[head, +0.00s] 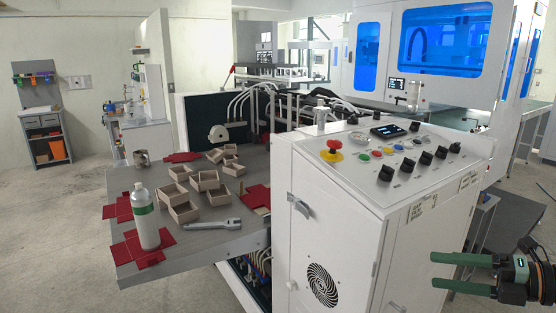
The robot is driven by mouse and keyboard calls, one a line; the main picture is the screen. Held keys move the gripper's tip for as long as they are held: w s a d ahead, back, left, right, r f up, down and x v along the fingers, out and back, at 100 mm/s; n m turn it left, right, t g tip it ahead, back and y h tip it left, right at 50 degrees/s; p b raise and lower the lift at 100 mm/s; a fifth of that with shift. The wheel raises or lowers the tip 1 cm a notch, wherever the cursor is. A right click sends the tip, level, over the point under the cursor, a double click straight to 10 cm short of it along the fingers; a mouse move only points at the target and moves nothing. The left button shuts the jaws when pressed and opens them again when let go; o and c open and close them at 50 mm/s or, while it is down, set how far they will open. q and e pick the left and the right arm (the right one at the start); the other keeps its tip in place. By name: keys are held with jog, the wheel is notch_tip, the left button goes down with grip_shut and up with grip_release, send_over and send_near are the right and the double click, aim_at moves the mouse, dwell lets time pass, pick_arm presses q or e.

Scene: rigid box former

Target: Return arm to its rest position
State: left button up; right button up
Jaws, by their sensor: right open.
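My right gripper (462,272) is at the lower right of the head view, with its two green fingers pointing left and spread apart. It is open with nothing between the fingers. It is in front of the right side of the white control cabinet (338,247), and I cannot tell the exact gap. My left gripper is not in the view.
A red emergency button (333,147) stands on the cabinet top. Floor at left is clear.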

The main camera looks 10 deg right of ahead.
jog(key=s+a+f+m+t+h, duration=0.2)
jog(key=s+f+m+t+h, duration=0.15)
jog(key=f+m, duration=0.8)
jog(key=s+a+f+m+t+h, duration=0.25)
jog(key=f+m+h, duration=0.4)
jog(key=f, duration=0.75)
jog(key=s+a+f+m+g, duration=0.6)
jog(key=s+a+f+m, duration=0.4)
jog(key=a, duration=0.4)
jog(key=shift+s+a+f+m, duration=0.3)
jog(key=shift+s+f, duration=0.55)
jog(key=shift+s, duration=0.35)
